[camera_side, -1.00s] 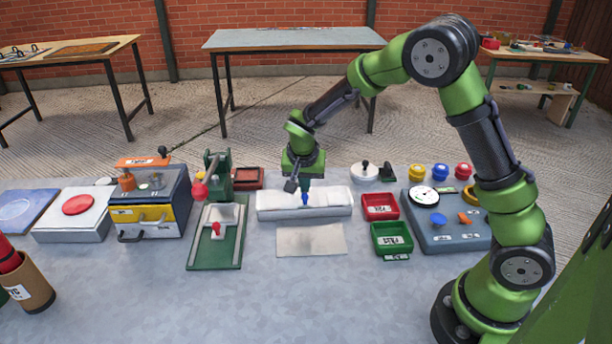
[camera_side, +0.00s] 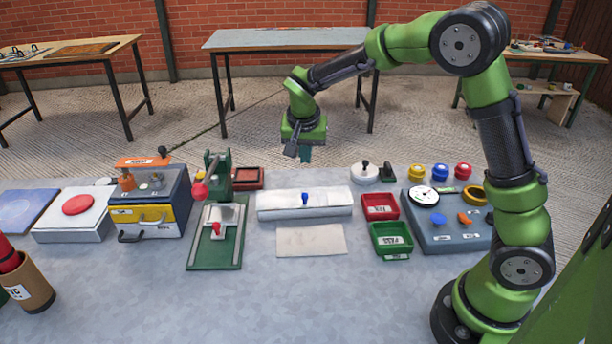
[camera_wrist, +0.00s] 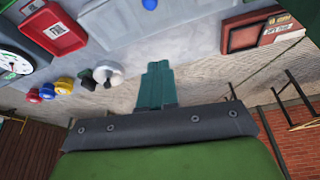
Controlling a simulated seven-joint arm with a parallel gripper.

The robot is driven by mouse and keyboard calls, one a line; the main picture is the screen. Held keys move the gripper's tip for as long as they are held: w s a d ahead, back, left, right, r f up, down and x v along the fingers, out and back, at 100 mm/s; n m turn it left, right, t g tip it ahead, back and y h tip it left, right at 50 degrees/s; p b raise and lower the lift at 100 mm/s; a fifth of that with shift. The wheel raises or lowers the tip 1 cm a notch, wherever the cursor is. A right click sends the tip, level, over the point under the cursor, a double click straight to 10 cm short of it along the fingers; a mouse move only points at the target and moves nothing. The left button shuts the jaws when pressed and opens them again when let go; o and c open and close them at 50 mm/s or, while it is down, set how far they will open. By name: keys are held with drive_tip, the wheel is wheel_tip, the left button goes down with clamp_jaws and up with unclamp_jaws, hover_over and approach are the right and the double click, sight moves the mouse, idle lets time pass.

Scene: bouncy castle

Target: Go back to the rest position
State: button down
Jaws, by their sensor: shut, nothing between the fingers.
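My gripper (camera_side: 305,154) hangs in the air above the back edge of the grey table, higher than the white block with the blue knob (camera_side: 305,198). Its fingers are shut with nothing between them. In the wrist view the teal fingers of my gripper (camera_wrist: 157,70) lie together, pointing at the table's back edge. The blue knob also shows at the top of the wrist view (camera_wrist: 149,4), apart from the fingers.
Left of the white block stand a green lever press (camera_side: 217,230), a drawer box (camera_side: 150,205) and a red button (camera_side: 77,204). Right are a red tray (camera_side: 380,206), a green tray (camera_side: 391,239) and a gauge panel (camera_side: 450,240). The air around my gripper is clear.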

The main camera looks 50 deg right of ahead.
drive_tip(key=s+a+r+n+t+y, duration=0.1)
drive_tip(key=s+a+r+n, duration=0.1)
drive_tip(key=s, duration=0.5)
drive_tip(key=s+a+r+n+t+y, duration=0.2)
drive_tip(key=s+r, duration=0.3)
drive_tip(key=s, duration=0.3)
drive_tip(key=s+a+r+n+t+y, duration=0.1)
drive_tip(key=s+a+r+n+y, duration=0.1)
drive_tip(key=s, duration=0.6)
drive_tip(key=shift+s+a+r+n+t, duration=0.15)
drive_tip(key=shift+a+r+n+t, duration=0.25)
drive_tip(key=shift+a+r, duration=0.65)
drive_tip(key=shift+a+f, duration=0.2)
drive_tip(key=shift+f, duration=0.05)
